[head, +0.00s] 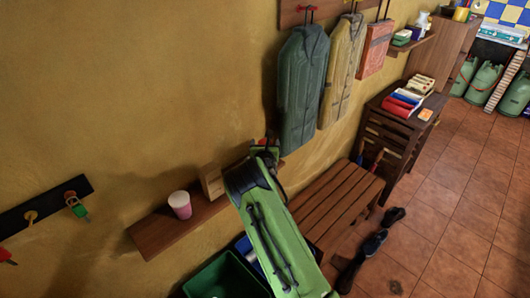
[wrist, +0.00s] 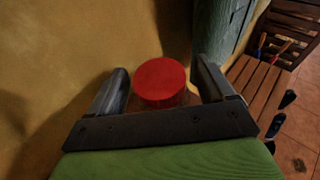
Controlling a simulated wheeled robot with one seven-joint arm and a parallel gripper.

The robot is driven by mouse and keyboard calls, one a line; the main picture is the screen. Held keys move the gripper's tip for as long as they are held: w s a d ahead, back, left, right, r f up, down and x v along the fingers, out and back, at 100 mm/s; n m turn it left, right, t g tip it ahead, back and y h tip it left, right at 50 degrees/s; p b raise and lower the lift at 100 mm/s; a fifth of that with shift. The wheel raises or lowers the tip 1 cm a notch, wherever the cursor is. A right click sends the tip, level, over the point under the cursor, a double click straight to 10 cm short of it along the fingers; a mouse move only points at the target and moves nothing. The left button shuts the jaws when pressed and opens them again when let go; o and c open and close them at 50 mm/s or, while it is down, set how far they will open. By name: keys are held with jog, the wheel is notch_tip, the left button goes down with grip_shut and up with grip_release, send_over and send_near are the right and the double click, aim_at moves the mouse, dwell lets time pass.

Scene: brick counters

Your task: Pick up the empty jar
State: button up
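A jar with a round red lid (wrist: 160,80) shows in the wrist view, between the two fingers of my gripper (wrist: 160,68). The fingers are spread wide, with a gap visible on each side of the lid. Below the lid, the jar's body is mostly hidden by the gripper's palm, so I cannot tell whether it is empty. In the head view my gripper (head: 265,149) is at the far end of my green arm, close to the wall, beyond the right end of the wooden shelf. The jar cannot be made out clearly there.
The wall shelf (head: 152,237) holds a pink-and-white cup (head: 180,204) and a wooden block (head: 212,182). A green garment bag (head: 303,90) hangs just right of my gripper. A slatted bench (head: 340,200) stands below, with shoes on the floor beside it. A green bin (head: 222,278) is underneath.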

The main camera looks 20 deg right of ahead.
jog(key=c, duration=1.1)
jog(key=shift+r, duration=0.15)
